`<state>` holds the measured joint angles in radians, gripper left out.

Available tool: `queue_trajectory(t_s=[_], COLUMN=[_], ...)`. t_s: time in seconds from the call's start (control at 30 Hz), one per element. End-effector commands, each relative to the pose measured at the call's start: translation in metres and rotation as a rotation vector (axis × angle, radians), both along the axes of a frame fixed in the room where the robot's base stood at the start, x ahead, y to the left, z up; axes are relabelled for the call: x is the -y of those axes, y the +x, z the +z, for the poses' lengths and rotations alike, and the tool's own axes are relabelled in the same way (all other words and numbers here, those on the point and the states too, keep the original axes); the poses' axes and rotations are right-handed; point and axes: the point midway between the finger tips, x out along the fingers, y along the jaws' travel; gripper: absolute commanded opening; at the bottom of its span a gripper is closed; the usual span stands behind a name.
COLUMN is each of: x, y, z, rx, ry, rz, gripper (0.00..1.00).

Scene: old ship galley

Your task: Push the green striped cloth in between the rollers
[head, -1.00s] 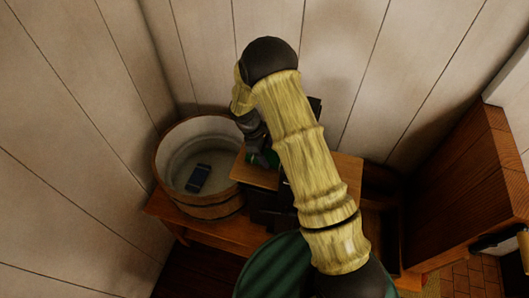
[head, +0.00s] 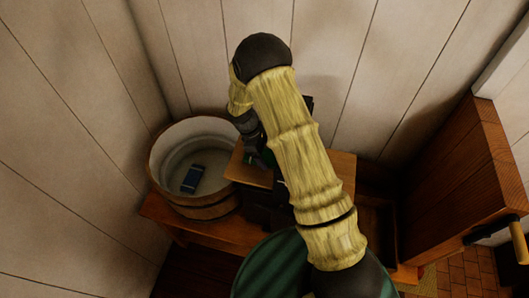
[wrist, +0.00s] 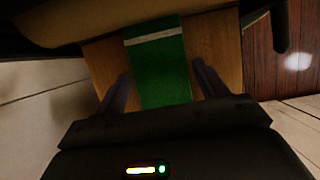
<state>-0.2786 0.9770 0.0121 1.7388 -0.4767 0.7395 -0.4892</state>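The green cloth (wrist: 160,75) lies flat on a light wooden board (wrist: 215,55) in the wrist view, with a pale stripe across its upper part. Its upper end runs up to a tan rounded bar (wrist: 130,22), which looks like a roller. I cannot tell whether the cloth is between rollers. My gripper (wrist: 161,70) is open, with one finger on each side of the cloth and a gap to it on both sides. In the head view my arm hides most of the gripper and the machine; a corner of the board (head: 249,174) shows.
A round wooden tub (head: 160,183) with a dark blue item (head: 191,180) in it stands left of the board on a wooden bench (head: 163,212). Plank walls close in behind. A tall wooden cabinet (head: 450,170) stands at the right.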

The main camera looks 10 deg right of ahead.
Motion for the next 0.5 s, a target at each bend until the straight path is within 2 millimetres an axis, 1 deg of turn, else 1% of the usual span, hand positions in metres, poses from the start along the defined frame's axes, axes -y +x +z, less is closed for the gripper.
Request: queue_trajectory(t_s=[0.07,0.37,0.5], x=[-0.0003,-0.0018,-0.0055], y=[0.0,0.0002,0.0025], z=[0.0,0.0007,0.0085], rx=[0.0,0.001,0.004], ry=[0.0,0.002,0.003], rz=[0.0,0.001,0.001], gripper=[0.85,0.85,0.85])
